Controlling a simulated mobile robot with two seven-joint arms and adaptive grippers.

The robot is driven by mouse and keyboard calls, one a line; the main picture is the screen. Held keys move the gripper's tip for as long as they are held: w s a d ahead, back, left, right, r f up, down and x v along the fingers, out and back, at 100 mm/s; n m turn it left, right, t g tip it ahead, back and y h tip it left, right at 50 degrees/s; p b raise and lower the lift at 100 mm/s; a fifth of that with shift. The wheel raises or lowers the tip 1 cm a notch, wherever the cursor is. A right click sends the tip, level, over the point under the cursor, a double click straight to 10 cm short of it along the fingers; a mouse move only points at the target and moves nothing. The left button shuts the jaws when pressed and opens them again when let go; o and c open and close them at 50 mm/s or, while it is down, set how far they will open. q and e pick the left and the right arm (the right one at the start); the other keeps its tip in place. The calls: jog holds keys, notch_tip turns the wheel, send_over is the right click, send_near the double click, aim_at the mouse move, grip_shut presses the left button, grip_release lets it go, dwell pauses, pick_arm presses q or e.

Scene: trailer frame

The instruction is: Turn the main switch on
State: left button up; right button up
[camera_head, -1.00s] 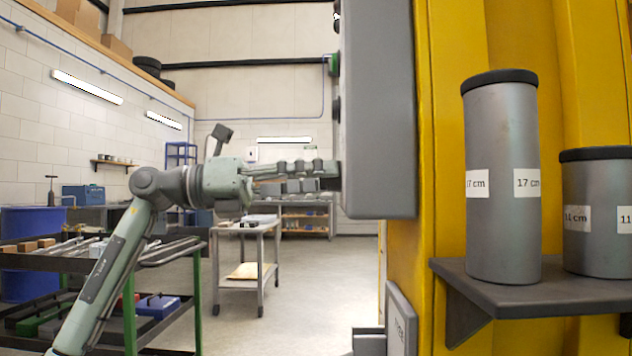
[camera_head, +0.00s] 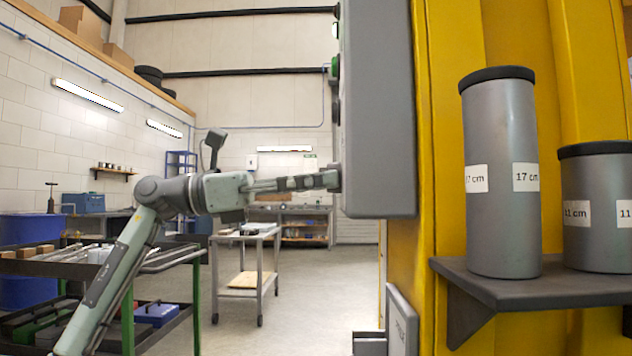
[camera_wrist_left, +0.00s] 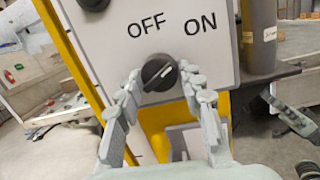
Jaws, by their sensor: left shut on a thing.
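The main switch is a round black knob (camera_wrist_left: 160,73) on a light panel (camera_wrist_left: 112,60), below the words OFF and ON. A pale pointer line on the knob slants toward the upper right, roughly toward ON. My left gripper (camera_wrist_left: 160,77) has its fingers on both sides of the knob and is shut on it. In the head view my left gripper (camera_head: 332,180) reaches the panel's left edge from the left. The grey switch box (camera_head: 378,120) is seen from the side there, so the switch's face is hidden.
The box is fixed to a yellow frame (camera_head: 447,130). To its right, a shelf (camera_head: 540,291) holds a tall grey cylinder (camera_head: 500,190) and a shorter one (camera_head: 596,205). A small wheeled table (camera_head: 240,238) and a dark rack (camera_head: 150,263) stand behind my left arm.

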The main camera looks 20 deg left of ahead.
pick_arm(q)
jog(key=o, duration=1.2)
jog(key=shift+c, duration=0.2)
jog(key=shift+a, duration=0.1)
jog(key=v, duration=1.2)
